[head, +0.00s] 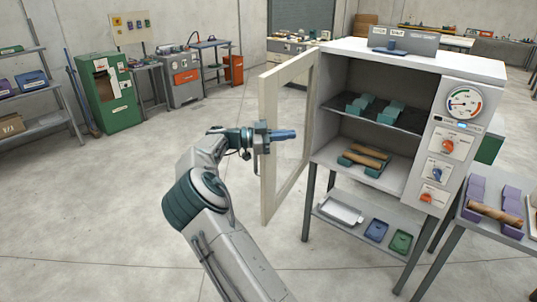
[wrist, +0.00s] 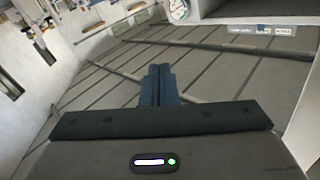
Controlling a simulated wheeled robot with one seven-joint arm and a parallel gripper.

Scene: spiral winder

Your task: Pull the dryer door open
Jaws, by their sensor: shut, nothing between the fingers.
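The dryer (head: 462,68) is a white cabinet on dark legs at the right of the head view. Its door (head: 267,190), a pale frame around a clear pane, stands swung wide open at the cabinet's left side. The inside is exposed. My gripper (head: 292,134) is shut and empty, with blue fingers pointing right across the door's pane area. Whether it touches the door I cannot tell. In the wrist view the closed fingers (wrist: 159,82) point ahead with nothing between them. No door handle is clearly visible.
Inside the dryer, teal holders (head: 372,107) sit on the upper shelf and brown rolls (head: 364,158) on the lower. Trays (head: 340,209) lie on a shelf beneath. A side table (head: 492,229) with purple holders stands at right. The floor left of the door is clear.

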